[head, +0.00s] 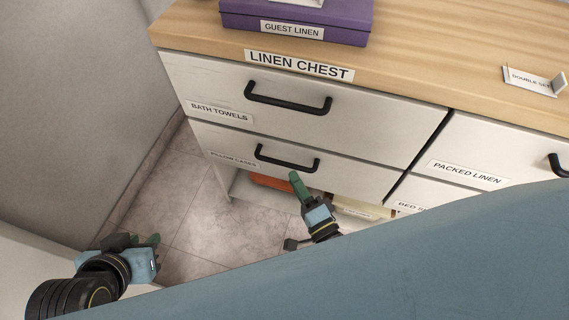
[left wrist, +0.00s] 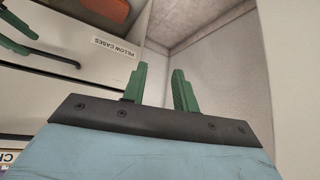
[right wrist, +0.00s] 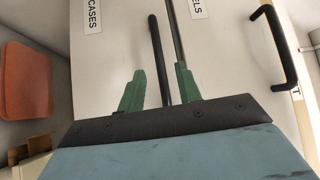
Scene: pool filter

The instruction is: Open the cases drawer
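The linen chest has a white drawer (head: 225,142) labelled "PILLOW CASES" (head: 233,160), which looks shut, with a black bar handle (head: 287,163). My right gripper (head: 297,184) is just below this handle in the head view. In the right wrist view its green fingers (right wrist: 160,90) are open, and the handle bar (right wrist: 157,50) shows in the gap between them; I cannot tell whether they touch it. My left gripper (head: 148,240) is low at the left, away from the chest. Its fingers are apart and empty in the left wrist view (left wrist: 160,85).
Above is the "BATH TOWELS" drawer (head: 310,128) with its own handle (head: 288,100). Below is an open shelf with an orange item (head: 270,182). A purple box (head: 345,25) sits on the wooden top. A wall (head: 60,90) stands left; tiled floor (head: 175,200) is free between.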

